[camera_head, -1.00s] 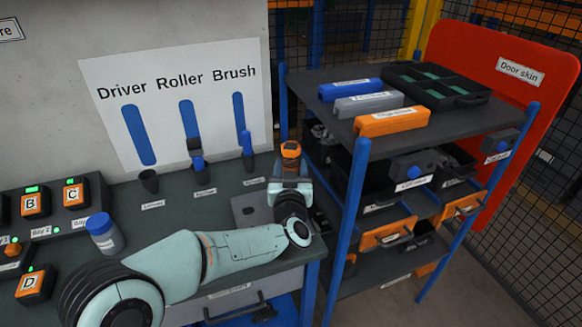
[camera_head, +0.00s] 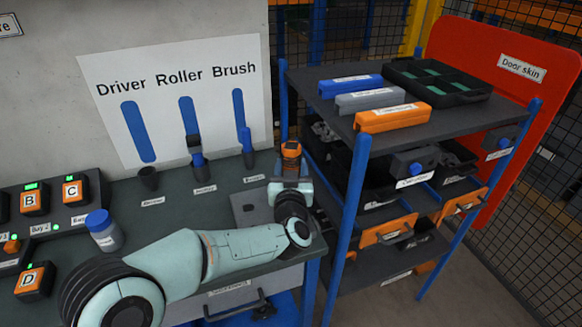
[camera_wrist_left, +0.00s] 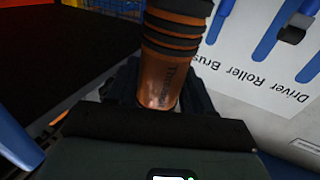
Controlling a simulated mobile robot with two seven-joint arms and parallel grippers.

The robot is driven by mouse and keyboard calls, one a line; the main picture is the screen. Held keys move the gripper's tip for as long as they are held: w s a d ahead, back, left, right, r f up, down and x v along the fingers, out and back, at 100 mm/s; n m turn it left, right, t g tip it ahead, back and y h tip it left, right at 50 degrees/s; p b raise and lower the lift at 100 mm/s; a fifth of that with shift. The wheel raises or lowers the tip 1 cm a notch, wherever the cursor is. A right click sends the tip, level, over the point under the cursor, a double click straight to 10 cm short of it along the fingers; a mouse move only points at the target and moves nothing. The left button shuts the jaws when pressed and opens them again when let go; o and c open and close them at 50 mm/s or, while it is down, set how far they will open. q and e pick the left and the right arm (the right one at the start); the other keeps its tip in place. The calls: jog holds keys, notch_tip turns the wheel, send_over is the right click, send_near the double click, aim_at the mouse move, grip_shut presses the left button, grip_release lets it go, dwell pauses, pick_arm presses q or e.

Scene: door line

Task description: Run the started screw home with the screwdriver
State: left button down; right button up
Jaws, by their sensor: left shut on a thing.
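My left gripper (camera_head: 291,172) is over the right end of the bench. It is shut on an orange and black handle, which I take to be the screwdriver (camera_head: 291,150). In the left wrist view the handle (camera_wrist_left: 172,60) is orange-brown with black rings, and stands between the dark fingers. The screwdriver's shaft and tip are hidden. The started screw does not show in either view. A grey plate (camera_head: 245,208) lies on the bench beside the gripper, partly behind my arm. My right gripper is not in view.
The Driver holder (camera_head: 148,178) is empty; the roller (camera_head: 197,165) and brush (camera_head: 247,150) stand in theirs. A blue-capped jar (camera_head: 104,231) and orange units are at the left. A blue-posted shelf rack (camera_head: 352,190) stands close to the gripper's right.

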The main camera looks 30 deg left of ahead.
aim_at(291, 161)
pick_arm(q)
jog(key=shift+f+b, duration=0.45)
jog(key=shift+f, duration=0.05)
dwell(1.2)
jog(key=shift+f+b, duration=0.45)
jog(key=shift+f, duration=0.6)
dwell(2.8)
notch_tip(291, 161, up, 3)
jog(key=p, duration=0.2)
jog(key=shift+p, duration=0.3)
jog(key=shift+r+p, duration=1.85)
jog(key=shift+r, duration=0.3)
